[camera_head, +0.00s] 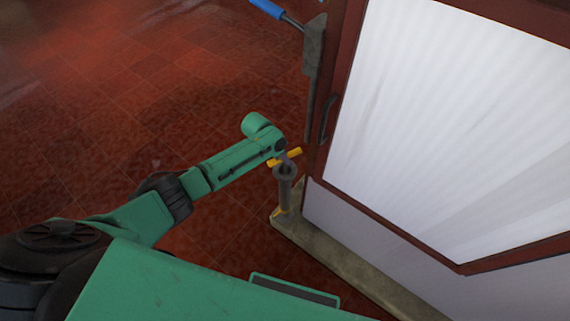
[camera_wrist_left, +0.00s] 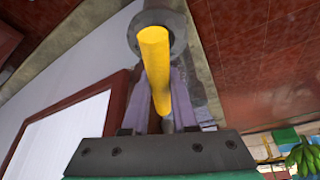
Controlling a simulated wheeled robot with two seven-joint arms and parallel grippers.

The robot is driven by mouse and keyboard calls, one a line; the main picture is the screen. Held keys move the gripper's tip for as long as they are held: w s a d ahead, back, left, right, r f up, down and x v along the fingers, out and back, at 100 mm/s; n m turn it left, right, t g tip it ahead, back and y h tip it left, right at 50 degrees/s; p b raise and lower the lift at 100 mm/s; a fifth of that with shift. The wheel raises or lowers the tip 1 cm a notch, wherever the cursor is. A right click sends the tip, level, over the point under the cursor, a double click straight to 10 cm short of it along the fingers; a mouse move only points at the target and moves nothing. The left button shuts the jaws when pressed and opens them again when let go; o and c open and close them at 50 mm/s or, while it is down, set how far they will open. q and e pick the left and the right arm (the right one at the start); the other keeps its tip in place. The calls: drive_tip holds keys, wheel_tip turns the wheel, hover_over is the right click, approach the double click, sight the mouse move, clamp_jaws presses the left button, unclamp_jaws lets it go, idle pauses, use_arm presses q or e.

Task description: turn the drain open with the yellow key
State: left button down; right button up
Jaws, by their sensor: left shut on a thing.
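The yellow key (camera_head: 294,153) shows as a short crossbar above the round grey collar of an upright drain pipe (camera_head: 285,194). My left gripper (camera_head: 284,157) is at the crossbar and shut on it. In the left wrist view the yellow key (camera_wrist_left: 155,62) runs lengthwise between the two fingers of my left gripper (camera_wrist_left: 160,95), with its far end in front of the grey collar (camera_wrist_left: 178,32). How the key sits in the pipe is hidden. My right gripper is not in view.
A dark red framed door with a white panel (camera_head: 440,120) stands right beside the pipe. It has a dark handle (camera_head: 328,118). A blue-gripped lever (camera_head: 268,9) sticks out above. A stone curb (camera_head: 350,268) runs along the base. The red tiled floor (camera_head: 120,100) at left is clear.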

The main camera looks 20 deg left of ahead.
use_arm(q)
drive_tip(key=shift+f+m+g+b, duration=0.2)
drive_tip(key=shift+m+g+b, duration=0.1)
drive_tip(key=shift+m+b, duration=0.6)
drive_tip(key=m+b, duration=0.2)
drive_tip(key=shift+m+g+h, duration=0.3)
drive_tip(key=shift+g+h, duration=0.1)
drive_tip(key=shift+r, duration=0.2)
